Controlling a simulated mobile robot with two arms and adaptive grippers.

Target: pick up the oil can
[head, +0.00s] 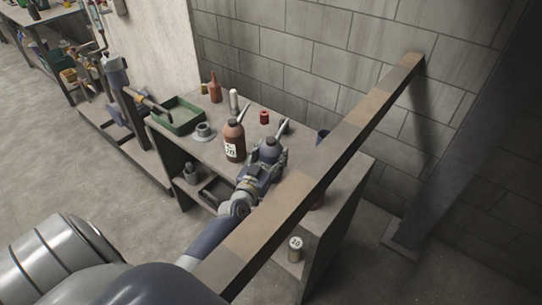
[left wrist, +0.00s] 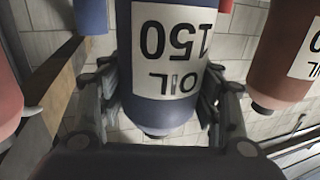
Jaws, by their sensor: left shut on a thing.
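The oil can (head: 269,149) is a dark blue can with a dark cap and a grey spout, at the bench top by the wall. In the left wrist view the blue can (left wrist: 172,100) fills the middle and shows upside down, with a white label reading "OIL 150". My left gripper (head: 264,167) is shut on it, with one finger on each side of its body. Whether its base touches the bench is hidden by the gripper and beam. My right gripper is not in view.
A red-brown oil bottle (head: 234,143) stands close left of the blue can. A long beam (head: 330,166) crosses diagonally in front of the bench. A green tray (head: 178,115), grey flanged part (head: 204,132) and small red object (head: 264,117) are on the bench (head: 200,153).

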